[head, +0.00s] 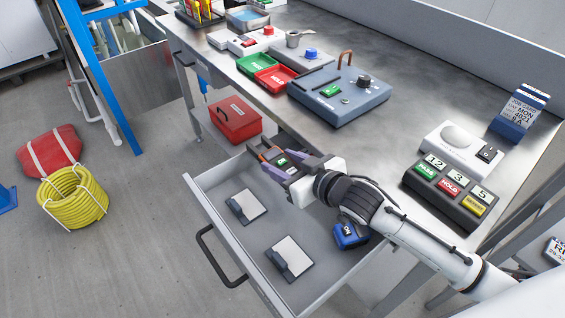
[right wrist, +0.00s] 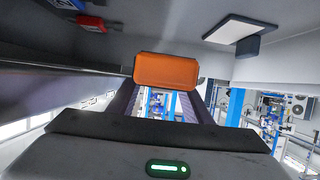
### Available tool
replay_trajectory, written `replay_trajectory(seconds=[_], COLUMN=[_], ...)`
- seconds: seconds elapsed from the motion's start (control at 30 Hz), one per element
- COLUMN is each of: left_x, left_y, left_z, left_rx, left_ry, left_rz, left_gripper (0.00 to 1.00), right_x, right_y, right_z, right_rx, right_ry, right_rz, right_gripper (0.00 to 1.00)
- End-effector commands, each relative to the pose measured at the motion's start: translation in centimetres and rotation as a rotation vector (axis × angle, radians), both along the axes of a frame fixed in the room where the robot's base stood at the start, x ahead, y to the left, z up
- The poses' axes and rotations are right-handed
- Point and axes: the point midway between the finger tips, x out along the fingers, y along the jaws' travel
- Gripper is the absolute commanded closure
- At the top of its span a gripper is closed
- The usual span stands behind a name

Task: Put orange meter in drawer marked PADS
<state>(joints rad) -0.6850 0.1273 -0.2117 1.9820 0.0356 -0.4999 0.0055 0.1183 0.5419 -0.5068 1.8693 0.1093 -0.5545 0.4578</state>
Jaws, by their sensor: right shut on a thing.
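My right gripper (head: 266,153) is over the far inner end of the open drawer (head: 206,196), close to the table's front edge. In the right wrist view its fingers are shut on the orange meter (right wrist: 166,70), which shows as a rounded orange block at the fingertips. In the head view the meter is mostly hidden by the fingers. The drawer holds two dark pads with white sheets, one nearer the middle (head: 247,206) and one toward the front (head: 290,256). No PADS marking is readable from here. My left gripper is not in view.
A blue device (head: 349,236) is by the drawer's right side, partly under my arm. A red toolbox (head: 235,119) stands beyond the drawer. On the bench are a blue-grey pump station (head: 340,96), red and green trays, and a button box (head: 449,190). The drawer's left floor is bare.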

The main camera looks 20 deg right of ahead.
Motion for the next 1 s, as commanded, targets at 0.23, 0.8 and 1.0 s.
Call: replay_trajectory(seconds=[0.23, 0.8, 1.0], left_x=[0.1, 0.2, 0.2], left_y=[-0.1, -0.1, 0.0], left_z=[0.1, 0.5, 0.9], left_rx=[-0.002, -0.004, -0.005], left_ry=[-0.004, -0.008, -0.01], left_rz=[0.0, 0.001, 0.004], left_gripper=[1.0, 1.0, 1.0], right_x=[0.0, -1.4, -5.3], right_y=[0.0, -0.5, -1.9], right_z=[-0.3, 0.6, 2.3], right_rx=[-0.001, -0.002, -0.002], right_ry=[0.001, 0.003, 0.003], right_rz=[-0.001, 0.0, 0.0], right_gripper=[0.5, 0.36, 0.36])
